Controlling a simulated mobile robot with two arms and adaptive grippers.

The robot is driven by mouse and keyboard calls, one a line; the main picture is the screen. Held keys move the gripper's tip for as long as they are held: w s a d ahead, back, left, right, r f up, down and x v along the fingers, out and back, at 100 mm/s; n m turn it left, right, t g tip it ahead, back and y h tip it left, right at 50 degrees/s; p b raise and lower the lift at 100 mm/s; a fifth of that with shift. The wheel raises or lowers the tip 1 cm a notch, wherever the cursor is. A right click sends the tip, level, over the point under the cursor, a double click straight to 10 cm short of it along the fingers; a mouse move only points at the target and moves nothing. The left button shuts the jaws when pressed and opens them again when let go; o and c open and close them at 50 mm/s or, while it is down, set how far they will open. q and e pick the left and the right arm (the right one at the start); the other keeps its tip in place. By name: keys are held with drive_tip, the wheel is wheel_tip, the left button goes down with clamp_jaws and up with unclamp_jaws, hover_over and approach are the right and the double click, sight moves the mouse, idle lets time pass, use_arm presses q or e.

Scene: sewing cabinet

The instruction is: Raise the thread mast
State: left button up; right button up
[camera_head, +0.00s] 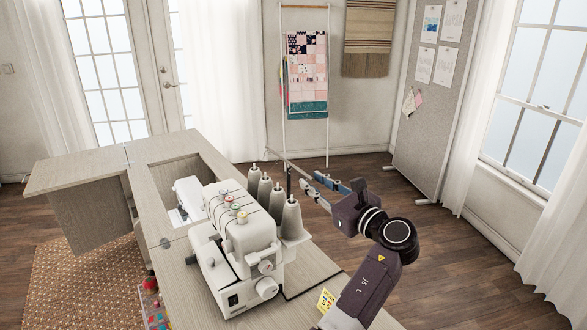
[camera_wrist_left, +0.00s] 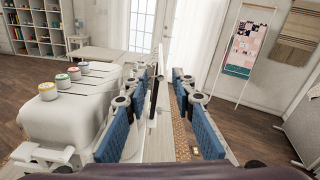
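The white serger (camera_head: 240,245) stands on the wooden cabinet top, with several grey thread cones (camera_head: 291,220) behind it. The thread mast (camera_head: 289,181) is a thin dark upright post among the cones, with a thin pale bar at its top. My left gripper (camera_head: 311,183) is open, beside the mast at the cones' right. In the left wrist view, the dark mast post (camera_wrist_left: 154,103) appears between the two blue-padded fingers (camera_wrist_left: 157,84), with a gap on each side. I cannot tell how deep between the pads it is. My right gripper is not in view.
The cabinet top (camera_head: 150,205) has an opened leaf at the left and a recess with a white machine (camera_head: 187,198). A yellow note (camera_head: 326,300) lies near my left arm. A quilt rack (camera_head: 307,75) and a grey pinboard (camera_head: 440,100) stand farther back. Floor is clear behind the gripper.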

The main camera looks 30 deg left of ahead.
sight(303, 173)
use_arm(q)
drive_tip(key=a, duration=0.1)
drive_tip(key=w+a+r+p, duration=0.1)
drive_tip(key=shift+a, duration=0.3)
drive_tip(key=x, duration=0.2)
drive_tip(key=shift+w+a+f, duration=0.15)
drive_tip(key=shift+a+f, duration=0.15)
drive_tip(key=shift+a, duration=0.05)
drive_tip(key=shift+w+a, duration=0.1)
drive_tip(key=shift+a, duration=0.15)
drive_tip(key=c, duration=0.6)
clamp_jaws()
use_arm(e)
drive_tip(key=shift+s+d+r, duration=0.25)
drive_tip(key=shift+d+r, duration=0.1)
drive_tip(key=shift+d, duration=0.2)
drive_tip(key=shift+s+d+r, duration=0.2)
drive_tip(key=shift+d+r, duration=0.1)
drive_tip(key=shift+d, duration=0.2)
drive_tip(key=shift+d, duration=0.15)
